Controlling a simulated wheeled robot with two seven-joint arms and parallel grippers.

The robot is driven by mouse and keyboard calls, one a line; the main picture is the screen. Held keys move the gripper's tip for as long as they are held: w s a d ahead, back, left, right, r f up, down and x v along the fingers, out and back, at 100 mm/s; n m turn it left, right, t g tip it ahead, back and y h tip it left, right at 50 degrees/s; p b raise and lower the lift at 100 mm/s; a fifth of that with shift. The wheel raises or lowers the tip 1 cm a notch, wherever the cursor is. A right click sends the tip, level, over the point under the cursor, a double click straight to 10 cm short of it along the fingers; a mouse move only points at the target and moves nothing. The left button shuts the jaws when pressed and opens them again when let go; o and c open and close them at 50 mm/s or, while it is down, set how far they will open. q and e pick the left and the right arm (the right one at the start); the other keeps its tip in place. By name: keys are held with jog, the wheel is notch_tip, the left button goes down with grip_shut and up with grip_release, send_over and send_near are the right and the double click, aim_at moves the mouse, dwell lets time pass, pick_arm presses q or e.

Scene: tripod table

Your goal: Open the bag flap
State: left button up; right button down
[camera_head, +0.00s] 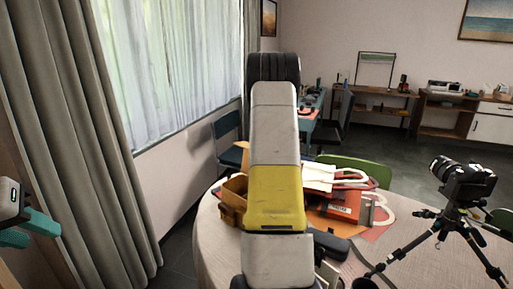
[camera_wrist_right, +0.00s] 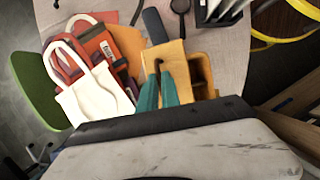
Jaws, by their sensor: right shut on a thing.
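A tan bag (camera_head: 234,199) stands on the round table, mostly hidden behind my right arm in the head view. In the right wrist view the tan bag (camera_wrist_right: 199,72) has an open-looking compartment on its right side and a flat tan flap (camera_wrist_right: 172,52) beside it. My right gripper (camera_wrist_right: 160,76) has its teal fingers at the near edge of this flap, shut on it; the exact contact is partly hidden. My right gripper's fingers do not show in the head view. My left gripper (camera_head: 30,230) is at the far left edge, open and empty, away from the table.
A white tote bag (camera_wrist_right: 95,98) and red-orange bags (camera_wrist_right: 108,48) lie beside the tan bag on the table (camera_head: 213,250). A camera on a tripod (camera_head: 462,185) stands at the right. A green chair (camera_head: 362,168) is behind the table; a curtain (camera_head: 75,130) hangs left.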

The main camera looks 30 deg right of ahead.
jog(key=shift+w+d+f, duration=0.15)
jog(key=shift+d, duration=0.05)
dwell(0.3)
jog(key=c, duration=1.6)
grip_release()
jog(key=shift+o, duration=0.2)
jog(key=v, duration=0.7)
jog(key=shift+r, duration=0.4)
jog(key=shift+w, duration=0.15)
